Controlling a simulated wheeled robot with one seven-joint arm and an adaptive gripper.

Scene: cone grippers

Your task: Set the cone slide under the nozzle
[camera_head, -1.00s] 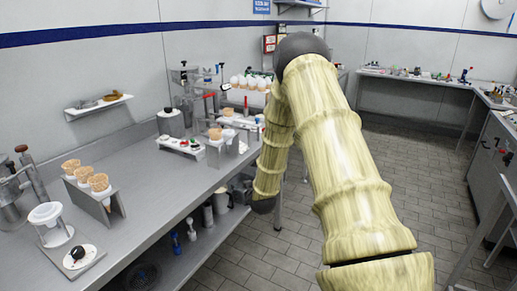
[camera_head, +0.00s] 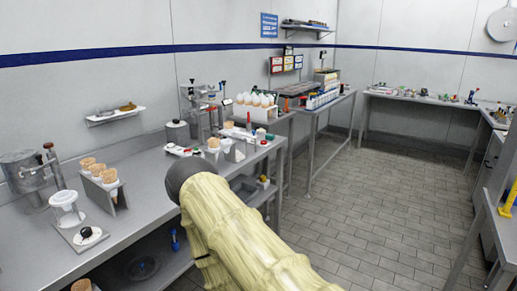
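A metal dispensing machine (camera_head: 197,104) with levers stands at the far end of the long steel counter. Its nozzle is too small to pick out. A wafer cone (camera_head: 213,144) stands upright in a small pale holder in front of the machine, which may be the cone slide. I cannot tell whether the cone is under the nozzle or in front of it. My arm rises from the bottom middle, its dark joint (camera_head: 188,178) in front of the counter edge. My gripper is not visible.
A rack of several cones (camera_head: 103,184) and a white cup on a stand (camera_head: 66,208) are on the near counter (camera_head: 150,205). Tiled floor (camera_head: 355,205) is open to the right.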

